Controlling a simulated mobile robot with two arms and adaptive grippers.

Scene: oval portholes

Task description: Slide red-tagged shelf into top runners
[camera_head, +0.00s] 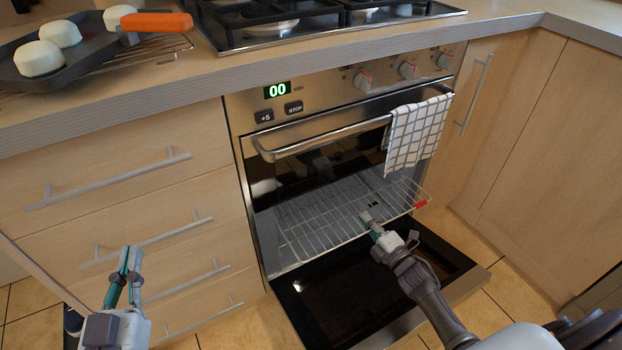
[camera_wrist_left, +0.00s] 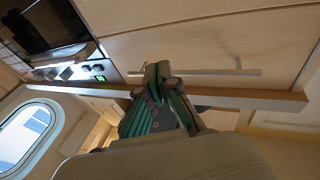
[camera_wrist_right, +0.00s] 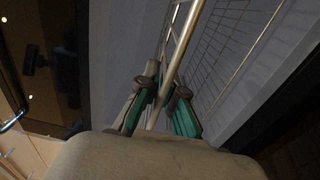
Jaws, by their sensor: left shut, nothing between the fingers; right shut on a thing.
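The red-tagged shelf is a wire rack (camera_head: 318,222) lying roughly level at the oven opening, with a red tag (camera_head: 421,204) at its right front corner. My right gripper (camera_head: 367,217) is shut on the rack's front edge. In the right wrist view the rack (camera_wrist_right: 236,48) runs away from the fingers, with a bar between them. My left gripper (camera_head: 130,262) is shut and empty in front of the drawers, away from the rack.
The oven door (camera_head: 375,290) is folded down below the rack. A handle bar (camera_head: 325,138) with a checked towel (camera_head: 417,128) crosses above it. Drawers with protruding handles (camera_head: 110,180) stand left. A tray (camera_head: 75,70) with white rounds and an orange-handled tool (camera_head: 155,22) are on the counter.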

